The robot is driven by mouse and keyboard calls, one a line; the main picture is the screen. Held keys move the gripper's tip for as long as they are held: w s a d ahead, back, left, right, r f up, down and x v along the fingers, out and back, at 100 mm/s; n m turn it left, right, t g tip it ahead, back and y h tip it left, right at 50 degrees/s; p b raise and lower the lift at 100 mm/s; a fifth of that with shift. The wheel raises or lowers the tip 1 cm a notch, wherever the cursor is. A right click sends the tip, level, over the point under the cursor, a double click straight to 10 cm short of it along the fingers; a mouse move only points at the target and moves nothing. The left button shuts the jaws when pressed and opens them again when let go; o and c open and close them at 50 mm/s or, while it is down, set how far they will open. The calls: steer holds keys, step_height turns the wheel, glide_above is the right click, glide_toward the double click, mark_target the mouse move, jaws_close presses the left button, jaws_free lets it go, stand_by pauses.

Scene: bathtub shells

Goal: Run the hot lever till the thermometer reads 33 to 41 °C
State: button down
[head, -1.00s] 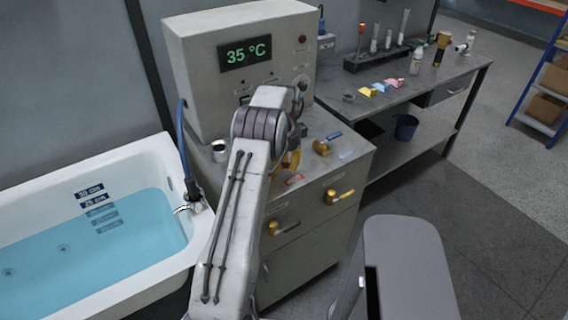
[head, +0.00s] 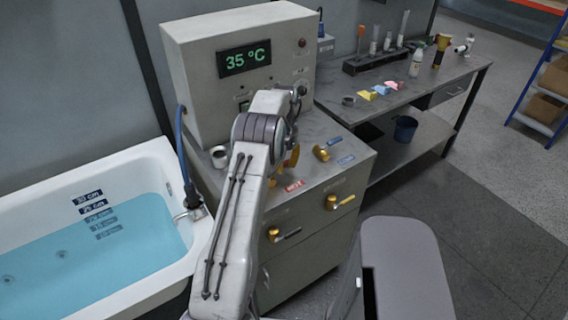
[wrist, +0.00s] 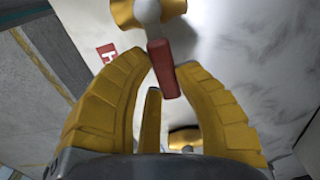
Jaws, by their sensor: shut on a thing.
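The thermometer display (head: 245,59) on the grey cabinet reads 35 °C in green. The hot lever has a red grip (wrist: 162,68) on a brass body (wrist: 149,12), at the top of the wrist view. My gripper (wrist: 160,78) has its yellow fingers shut on that red grip. In the head view my arm hides most of the hot lever, and my yellow fingertips (head: 291,158) show beside the arm. A red label (head: 294,186) lies in front. The lever's exact angle is hard to tell.
A brass lever (head: 322,152) with a blue grip stands right of my gripper. Brass valves (head: 333,203) project from the cabinet front. The white tub (head: 150,149) at left holds blue water (head: 130,240). A workbench (head: 420,88) stands at right.

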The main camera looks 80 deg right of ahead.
mark_target(284, 164)
steer(key=shift+f, duration=0.1)
stand_by(0.3)
steer(key=c, duration=0.9)
jaws_free()
step_height(284, 164, up, 12)
steer(key=shift+r, duration=0.1)
stand_by(0.6)
